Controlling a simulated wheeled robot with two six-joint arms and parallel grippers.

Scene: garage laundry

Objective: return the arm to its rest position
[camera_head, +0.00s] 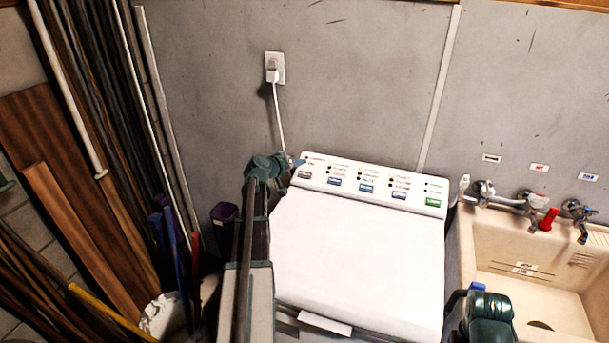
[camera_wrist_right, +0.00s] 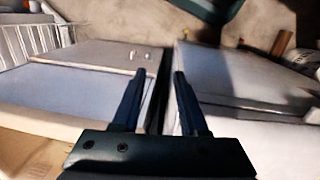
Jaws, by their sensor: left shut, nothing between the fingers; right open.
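My left arm reaches up along the left side of the white washing machine (camera_head: 360,255). Its gripper (camera_head: 298,162) is shut and empty, with the blue fingertips at the left end of the control panel (camera_head: 372,187); I cannot tell whether they touch it. My right arm shows at the lower right, with a bit of its blue gripper (camera_head: 477,287) between the washer and the sink. In the right wrist view, the right gripper (camera_wrist_right: 160,73) is open, with two dark fingers apart and nothing between them.
A beige utility sink (camera_head: 486,250) with taps (camera_head: 530,205) stands right of the washer. Long boards (camera_head: 85,225), poles and a white bucket (camera_head: 165,315) crowd the left. A plugged-in socket (camera_head: 274,67) is on the grey wall. The washer's lid is clear.

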